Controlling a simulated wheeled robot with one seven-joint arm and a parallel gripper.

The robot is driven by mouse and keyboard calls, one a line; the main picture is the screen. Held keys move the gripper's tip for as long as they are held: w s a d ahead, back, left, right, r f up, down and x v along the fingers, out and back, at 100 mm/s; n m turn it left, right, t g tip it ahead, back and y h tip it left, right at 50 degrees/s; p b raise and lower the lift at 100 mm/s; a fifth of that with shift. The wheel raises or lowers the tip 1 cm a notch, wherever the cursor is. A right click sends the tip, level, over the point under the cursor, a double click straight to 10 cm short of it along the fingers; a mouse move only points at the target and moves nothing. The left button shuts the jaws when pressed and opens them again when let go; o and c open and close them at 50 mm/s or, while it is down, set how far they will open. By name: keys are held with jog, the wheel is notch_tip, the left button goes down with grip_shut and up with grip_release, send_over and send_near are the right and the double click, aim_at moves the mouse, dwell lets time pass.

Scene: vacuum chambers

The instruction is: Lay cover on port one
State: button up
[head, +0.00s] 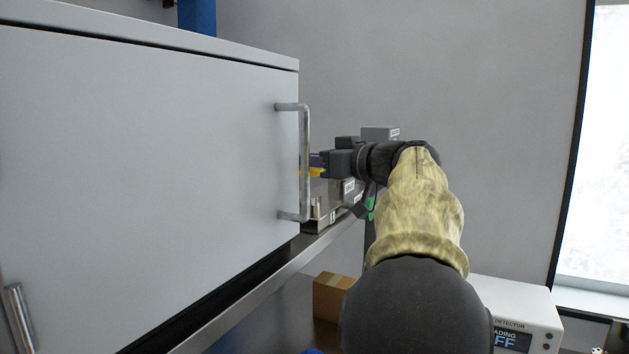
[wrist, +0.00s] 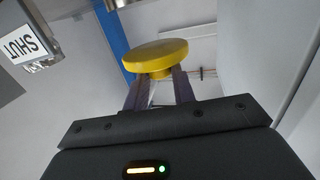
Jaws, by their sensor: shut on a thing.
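A round yellow cover (wrist: 155,55) is held between the two purple fingers of my gripper (wrist: 158,82) in the wrist view. The gripper is shut on a narrower part under its disc. In the head view my gripper (head: 318,165) reaches left to the open door's edge, and a bit of yellow shows there, partly hidden by the door handle. A grey metal unit (head: 322,190) with small labels stands on the shelf below the gripper. I cannot make out port one in either view.
A large grey cabinet door (head: 150,150) with a bar handle (head: 305,150) fills the left, close to my gripper. A SHUT label (wrist: 30,42) is on a metal part at the wrist view's upper left. A cardboard box (head: 333,295) and a white detector (head: 515,300) are below.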

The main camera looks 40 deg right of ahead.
aim_at(315, 175)
jog(key=shift+f+p, duration=0.35)
jog(key=shift+f, duration=1.7)
jog(key=shift+f, duration=0.1)
jog(key=o, duration=1)
jog(key=shift+s+b, duration=0.3)
jog(key=shift+s, duration=0.05)
jog(key=b+v, duration=0.5)
jog(key=v, duration=0.6)
jog(key=shift+s, duration=0.2)
